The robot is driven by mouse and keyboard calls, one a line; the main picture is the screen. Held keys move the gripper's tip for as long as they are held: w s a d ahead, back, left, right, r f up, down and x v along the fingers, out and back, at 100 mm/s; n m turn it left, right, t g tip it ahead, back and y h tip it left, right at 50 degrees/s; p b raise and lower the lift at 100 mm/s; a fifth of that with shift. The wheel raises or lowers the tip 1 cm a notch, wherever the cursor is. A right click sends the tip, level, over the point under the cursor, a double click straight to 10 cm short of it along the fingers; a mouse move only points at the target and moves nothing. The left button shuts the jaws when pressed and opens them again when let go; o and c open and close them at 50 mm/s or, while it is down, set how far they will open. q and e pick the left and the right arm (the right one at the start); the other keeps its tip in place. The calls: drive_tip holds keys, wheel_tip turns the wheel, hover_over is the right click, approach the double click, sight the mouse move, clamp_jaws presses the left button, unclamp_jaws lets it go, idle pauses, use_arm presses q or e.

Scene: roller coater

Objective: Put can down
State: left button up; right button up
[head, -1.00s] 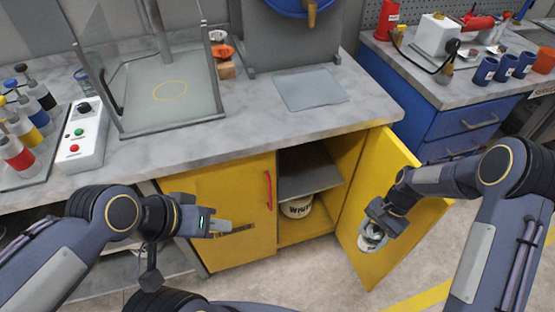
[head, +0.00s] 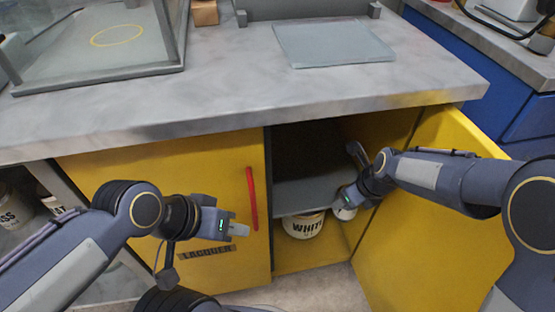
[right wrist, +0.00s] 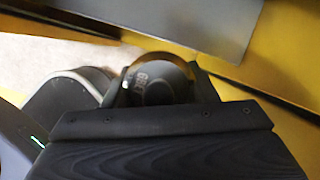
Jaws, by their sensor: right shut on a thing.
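My right gripper (head: 348,203) is at the open yellow cabinet, near the shelf's front right corner. It is shut on a pale can (head: 344,213), mostly hidden below the gripper. In the right wrist view the can (right wrist: 157,82) shows as a dark, blurred round end between the fingers. Whether the can touches anything below it is not clear. A white bucket (head: 303,226) lettered "WHIT" stands in the lower compartment, just left of the can. My left gripper (head: 239,230) is in front of the closed yellow door, apart from it; its finger gap cannot be made out.
The grey shelf (head: 300,197) divides the cabinet. The open yellow door (head: 420,255) stands to the right of the opening. The closed door (head: 165,190) has a red handle (head: 252,198). The grey countertop (head: 240,95) overhangs above, with a flat grey plate (head: 333,45) on it.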

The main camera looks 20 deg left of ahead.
drive_tip(key=w+a+f+b, duration=0.1)
drive_tip(key=w+a+b, duration=0.1)
drive_tip(key=w+a, duration=0.1)
drive_tip(key=w+a+f+b, duration=0.1)
drive_tip(key=w+a+b, duration=0.1)
drive_tip(key=a, duration=0.4)
drive_tip(key=w+a+f+b, duration=0.1)
drive_tip(key=w+a+b, duration=0.1)
drive_tip(key=w+a, duration=0.2)
drive_tip(key=shift+w+a+f, duration=0.15)
drive_tip(key=shift+a+f, duration=0.15)
drive_tip(key=shift+a, duration=0.2)
drive_tip(key=shift+r, duration=0.1)
drive_tip(key=o, duration=1.1)
